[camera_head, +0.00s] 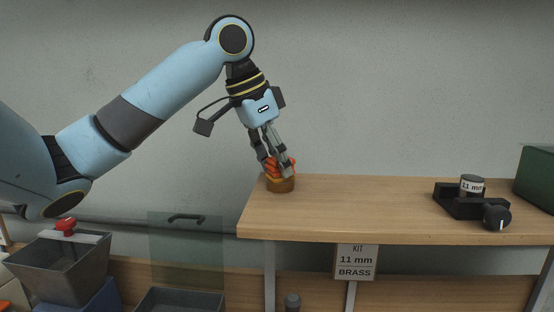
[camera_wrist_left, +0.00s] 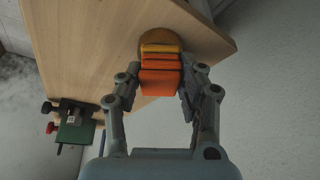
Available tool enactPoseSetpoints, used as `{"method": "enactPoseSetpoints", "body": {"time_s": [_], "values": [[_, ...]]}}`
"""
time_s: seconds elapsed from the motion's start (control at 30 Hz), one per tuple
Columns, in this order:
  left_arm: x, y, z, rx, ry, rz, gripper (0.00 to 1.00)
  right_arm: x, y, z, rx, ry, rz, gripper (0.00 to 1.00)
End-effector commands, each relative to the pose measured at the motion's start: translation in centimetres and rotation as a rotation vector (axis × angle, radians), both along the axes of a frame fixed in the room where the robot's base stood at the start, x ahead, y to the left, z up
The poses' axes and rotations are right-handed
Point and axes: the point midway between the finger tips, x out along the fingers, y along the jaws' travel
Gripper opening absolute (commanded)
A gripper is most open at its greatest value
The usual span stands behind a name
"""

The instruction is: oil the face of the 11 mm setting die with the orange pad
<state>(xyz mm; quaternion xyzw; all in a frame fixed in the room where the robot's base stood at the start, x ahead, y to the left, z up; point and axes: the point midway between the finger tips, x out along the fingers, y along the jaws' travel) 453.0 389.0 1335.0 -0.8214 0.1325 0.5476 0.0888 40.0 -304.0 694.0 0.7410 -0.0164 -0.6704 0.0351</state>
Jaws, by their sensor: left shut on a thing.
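My left gripper (camera_head: 272,158) is shut on the orange pad (camera_head: 279,166) near the left end of the bench. In the left wrist view the pad (camera_wrist_left: 160,82) sits between the two fingertips (camera_wrist_left: 160,90). A round brown dish (camera_head: 281,185) is right under the pad; the pad appears to be in or on it, but I cannot tell how far. A cylinder labelled 11 mm (camera_head: 472,184) stands upright in a black holder (camera_head: 456,207) at the right of the bench, well away from the gripper. Its face is not clear. My right gripper is not in view.
A dark round knob-like part (camera_head: 497,217) is by the holder's front. A green box (camera_head: 537,178) stands at the bench's right end. The wooden bench top (camera_head: 360,207) is clear between dish and holder. A KIT 11 mm BRASS sign (camera_head: 356,262) hangs below its front edge.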

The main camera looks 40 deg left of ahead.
Motion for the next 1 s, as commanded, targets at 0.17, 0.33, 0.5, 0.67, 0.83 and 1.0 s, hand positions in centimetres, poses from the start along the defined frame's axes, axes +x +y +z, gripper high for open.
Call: {"method": "enactPoseSetpoints", "body": {"time_s": [0.17,0.33,0.5,0.67,0.83,1.0], "values": [[-0.1,0.0,-0.1,-0.001,0.004,0.0,0.12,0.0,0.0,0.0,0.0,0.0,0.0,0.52],[-0.1,0.0,-0.2,-0.002,0.005,0.0,0.12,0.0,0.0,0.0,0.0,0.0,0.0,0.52],[-0.1,0.0,0.0,-0.002,0.005,0.0,0.12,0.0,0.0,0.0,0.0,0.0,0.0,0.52],[0.0,0.0,1.4,-0.001,0.001,-0.002,0.12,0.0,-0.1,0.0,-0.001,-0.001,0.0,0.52],[0.0,0.0,2.9,-0.001,0.001,0.0,0.12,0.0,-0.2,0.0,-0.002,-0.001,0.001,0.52],[0.0,0.0,4.5,-0.001,0.0,0.0,0.12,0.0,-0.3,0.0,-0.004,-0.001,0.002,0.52]]}}
